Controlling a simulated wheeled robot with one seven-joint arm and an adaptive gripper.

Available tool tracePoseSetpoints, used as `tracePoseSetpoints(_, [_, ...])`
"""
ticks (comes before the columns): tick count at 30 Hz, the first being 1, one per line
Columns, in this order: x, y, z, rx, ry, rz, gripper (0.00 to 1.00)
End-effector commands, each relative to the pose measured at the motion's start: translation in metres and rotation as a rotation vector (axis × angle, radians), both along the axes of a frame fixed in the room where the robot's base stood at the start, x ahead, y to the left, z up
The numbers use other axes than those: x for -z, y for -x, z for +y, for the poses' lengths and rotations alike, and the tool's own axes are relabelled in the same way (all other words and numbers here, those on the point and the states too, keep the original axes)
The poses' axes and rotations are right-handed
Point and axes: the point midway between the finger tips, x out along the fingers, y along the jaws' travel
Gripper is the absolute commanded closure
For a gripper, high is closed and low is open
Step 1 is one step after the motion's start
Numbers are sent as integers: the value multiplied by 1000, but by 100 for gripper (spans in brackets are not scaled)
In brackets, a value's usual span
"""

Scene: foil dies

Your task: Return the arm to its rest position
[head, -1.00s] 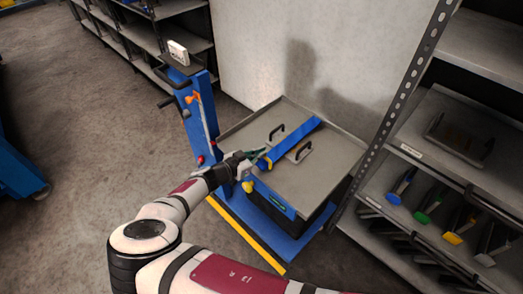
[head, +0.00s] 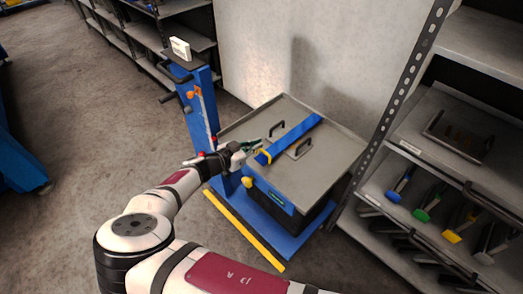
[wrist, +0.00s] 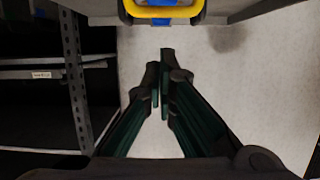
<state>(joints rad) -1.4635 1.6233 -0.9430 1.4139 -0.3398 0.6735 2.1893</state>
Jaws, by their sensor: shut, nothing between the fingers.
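My gripper (head: 252,145) is at the end of my white and dark red arm, in the middle of the head view. It hangs over the left edge of the grey tray top (head: 253,117) of the blue cart, near the yellow end of a blue bar lying there. In the wrist view, the dark green fingers of my gripper (wrist: 161,85) meet at their tips with nothing between them. A yellow-rimmed blue part (wrist: 160,12) shows at the top of the wrist view, apart from the fingertips.
The blue bar (head: 290,138) lies between two dark handles on the tray top. A blue post (head: 200,110) with levers stands left of the tray. A metal rack (head: 405,85) with colour-ended tools stands close on the right. Open floor (head: 90,150) lies to the left.

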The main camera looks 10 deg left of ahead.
Motion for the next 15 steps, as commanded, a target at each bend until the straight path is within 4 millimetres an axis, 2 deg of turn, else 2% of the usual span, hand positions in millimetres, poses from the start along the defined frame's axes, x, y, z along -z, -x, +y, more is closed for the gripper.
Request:
tracePoseSetpoints(7, [7, 38, 29, 0, 1, -5, 100])
tracePoseSetpoints(15, [9, 58, 42, 3, 2, -5, 100])
